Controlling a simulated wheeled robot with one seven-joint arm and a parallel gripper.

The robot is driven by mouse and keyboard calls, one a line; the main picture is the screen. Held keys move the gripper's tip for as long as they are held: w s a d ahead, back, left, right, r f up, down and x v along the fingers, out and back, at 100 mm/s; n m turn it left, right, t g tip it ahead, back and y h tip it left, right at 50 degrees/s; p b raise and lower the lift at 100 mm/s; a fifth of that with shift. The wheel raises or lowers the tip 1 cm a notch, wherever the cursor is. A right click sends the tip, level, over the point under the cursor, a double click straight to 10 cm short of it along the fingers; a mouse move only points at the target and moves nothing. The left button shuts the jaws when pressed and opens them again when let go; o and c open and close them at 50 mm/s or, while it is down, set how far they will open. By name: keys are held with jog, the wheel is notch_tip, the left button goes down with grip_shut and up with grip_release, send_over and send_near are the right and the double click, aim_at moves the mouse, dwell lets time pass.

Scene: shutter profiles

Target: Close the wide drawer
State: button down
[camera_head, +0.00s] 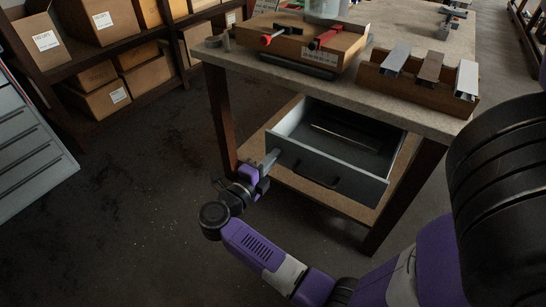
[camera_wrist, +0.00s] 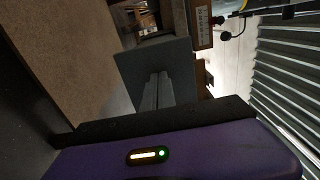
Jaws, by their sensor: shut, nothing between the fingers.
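The wide drawer (camera_head: 328,178) under the workbench is pulled out, with its grey front panel facing me and a dark handle (camera_head: 318,177) on it. Its inside is visible and looks mostly empty, with a thin slot or strip at the back. My gripper (camera_head: 270,158) is at the left end of the drawer front, with its fingers shut and empty. In the head view I cannot tell whether the fingertips touch the panel. In the wrist view the shut fingers (camera_wrist: 158,90) point at a dark grey panel (camera_wrist: 130,75), likely the drawer front.
The workbench top (camera_head: 395,95) carries a wooden fixture with red clamps (camera_head: 315,42) and a wooden block holding metal profiles (camera_head: 418,82). Bench legs (camera_head: 221,110) stand on both sides of the drawer. Shelves with cardboard boxes (camera_head: 103,20) are at the left. The floor in front is clear.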

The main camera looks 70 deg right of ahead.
send_near(310, 126)
jog(key=d+r, duration=0.1)
jog(key=d, duration=0.2)
jog(key=s+d+r, duration=0.1)
jog(key=d+r, duration=0.1)
jog(key=d, duration=0.1)
jog(key=s+d+r, duration=0.1)
jog(key=d, duration=0.2)
jog(key=shift+s+d+r, duration=0.1)
jog(key=shift+d+r, duration=0.1)
jog(key=shift+r, duration=0.15)
jog(key=shift+d+r, duration=0.1)
jog(key=shift+s+d+r, duration=0.1)
jog(key=shift+s, duration=0.05)
